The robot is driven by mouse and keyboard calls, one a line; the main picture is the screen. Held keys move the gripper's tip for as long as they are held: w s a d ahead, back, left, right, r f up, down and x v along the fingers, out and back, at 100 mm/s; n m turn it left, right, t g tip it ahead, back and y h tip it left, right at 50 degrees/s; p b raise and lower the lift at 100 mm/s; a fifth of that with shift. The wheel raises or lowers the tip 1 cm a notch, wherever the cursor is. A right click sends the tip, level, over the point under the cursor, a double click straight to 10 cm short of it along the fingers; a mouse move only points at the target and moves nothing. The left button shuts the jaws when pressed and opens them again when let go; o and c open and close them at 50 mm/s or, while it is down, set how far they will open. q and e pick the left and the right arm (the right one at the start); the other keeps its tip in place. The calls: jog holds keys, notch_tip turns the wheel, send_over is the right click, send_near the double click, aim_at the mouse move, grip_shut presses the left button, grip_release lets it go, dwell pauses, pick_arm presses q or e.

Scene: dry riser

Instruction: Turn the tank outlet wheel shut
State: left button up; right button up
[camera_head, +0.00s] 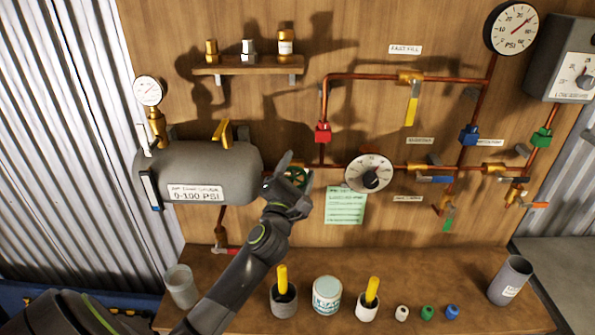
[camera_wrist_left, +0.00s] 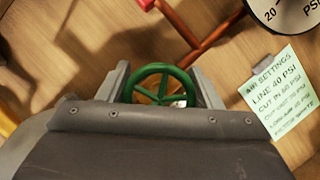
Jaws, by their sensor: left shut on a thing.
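The tank outlet wheel is a small green spoked handwheel (camera_wrist_left: 160,84), seen between the two fingers in the left wrist view. In the head view a bit of the green wheel (camera_head: 297,176) shows behind my left gripper (camera_head: 287,178), at the right end of the grey tank (camera_head: 225,165). My left gripper is shut on the wheel, with one finger on each side of the rim; it also shows in the left wrist view (camera_wrist_left: 160,88). The wheel's hub and stem are partly hidden. My right gripper is not in view.
A round dial regulator (camera_head: 368,174) and a green note (camera_head: 345,206) are just right of the wheel. Copper pipe (camera_head: 324,140) runs above. The bench below holds several cups, a tin (camera_head: 327,294) and small coloured caps. A shelf (camera_head: 248,68) with fittings is above the tank.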

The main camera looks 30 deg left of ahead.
pick_arm(q)
jog(key=shift+r+m+h+p, duration=0.15)
jog(key=shift+m+h+p, duration=0.25)
jog(key=shift+m+p, duration=1.25)
jog(key=shift+c, duration=0.2)
jog(key=shift+f+g+p, duration=0.2)
jog(key=shift+g+p, duration=0.1)
jog(key=shift+p, duration=0.85)
jog(key=shift+f+m+h, duration=0.15)
jog(key=shift+m+h, duration=0.25)
jog(key=shift+m, duration=0.45)
jog(key=shift+d+f+m+g+h, duration=0.15)
jog(key=shift+m+g+h, duration=0.35)
jog(key=shift+m, duration=0.8)
jog(key=shift+f, duration=0.1)
jog(key=o, duration=1)
jog(key=shift+c, duration=0.2)
